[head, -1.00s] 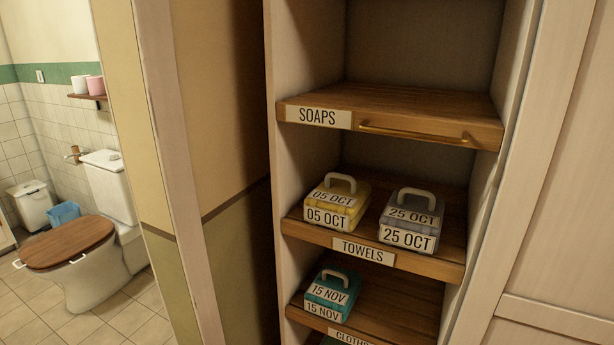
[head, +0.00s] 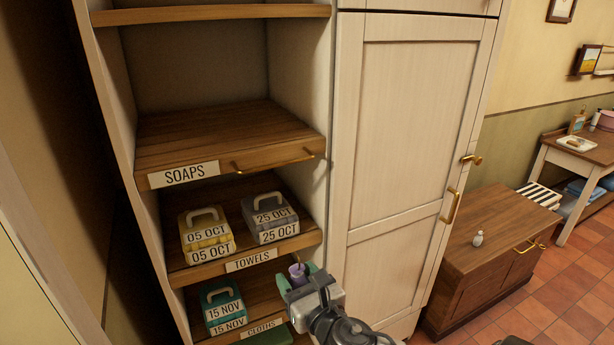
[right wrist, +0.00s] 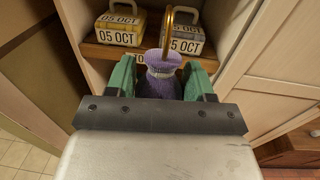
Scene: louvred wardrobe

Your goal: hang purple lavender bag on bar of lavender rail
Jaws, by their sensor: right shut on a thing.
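The purple lavender bag (right wrist: 163,84) is between the green fingers of my right gripper (right wrist: 164,82) in the right wrist view. A curved brass hook (right wrist: 168,30) rises above the bag's gathered neck. In the head view, my right gripper (head: 300,276) is shut on the bag (head: 298,271), low in front of the wardrobe near the TOWELS shelf edge. A thin brass bar (head: 273,162), apparently the lavender rail, runs along the front of the SOAPS shelf. The bag is apart from this bar and lower than it. My left gripper is not in view.
Yellow (head: 205,233) and grey (head: 270,218) handled boxes stand on the TOWELS shelf; a teal box (head: 222,306) is below. A closed wardrobe door (head: 400,130) is to the right, with a low wooden cabinet (head: 490,250) beyond. The SOAPS shelf (head: 220,135) is bare.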

